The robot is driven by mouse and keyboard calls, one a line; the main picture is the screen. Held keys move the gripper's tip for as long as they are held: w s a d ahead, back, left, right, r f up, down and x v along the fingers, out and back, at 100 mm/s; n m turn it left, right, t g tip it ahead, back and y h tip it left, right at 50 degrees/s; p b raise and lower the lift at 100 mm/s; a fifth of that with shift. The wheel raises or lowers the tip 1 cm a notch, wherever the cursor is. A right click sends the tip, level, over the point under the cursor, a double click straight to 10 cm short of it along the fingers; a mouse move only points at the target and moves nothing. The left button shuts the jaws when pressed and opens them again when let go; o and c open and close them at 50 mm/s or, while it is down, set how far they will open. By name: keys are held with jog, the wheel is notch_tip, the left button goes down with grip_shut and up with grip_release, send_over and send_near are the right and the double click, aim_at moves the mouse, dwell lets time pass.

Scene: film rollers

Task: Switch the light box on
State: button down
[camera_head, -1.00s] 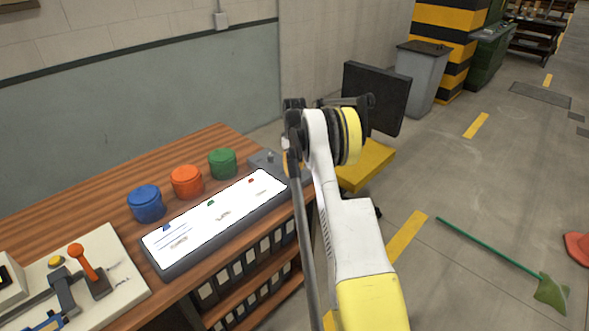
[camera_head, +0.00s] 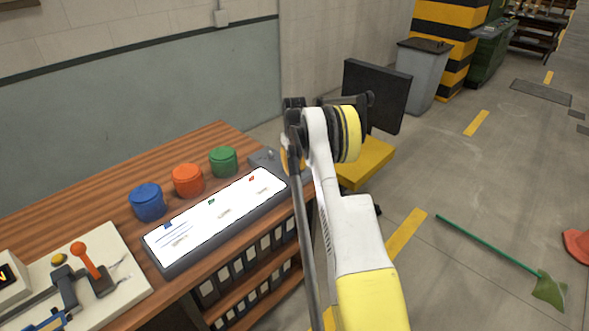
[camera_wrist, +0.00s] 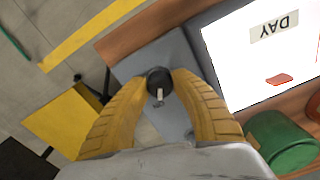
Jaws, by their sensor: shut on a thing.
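The light box (camera_head: 215,220) is a long dark-framed panel on the wooden bench, with a bright white face. Small blue, green and red marks and printed labels show on it. In the wrist view its white face (camera_wrist: 270,60) shows a DAY label. At its right end is a grey control box (camera_head: 262,158), also seen in the wrist view (camera_wrist: 150,62). A round dark knob (camera_wrist: 159,80) with a light pointer is on this box. My gripper (camera_wrist: 159,88) has its two yellow fingers closed around the knob. In the head view my arm hides the fingertips and knob.
Blue (camera_head: 147,203), orange (camera_head: 188,181) and green (camera_head: 223,162) tubs stand behind the light box. A cream board (camera_head: 120,270) with an orange-topped lever is at left. A yellow cart (camera_head: 365,160) stands beyond the bench's right end.

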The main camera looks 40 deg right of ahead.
aim_at(294, 168)
jog(key=c, duration=1)
grip_release()
jog(key=shift+c, duration=0.2)
notch_tip(294, 168, up, 12)
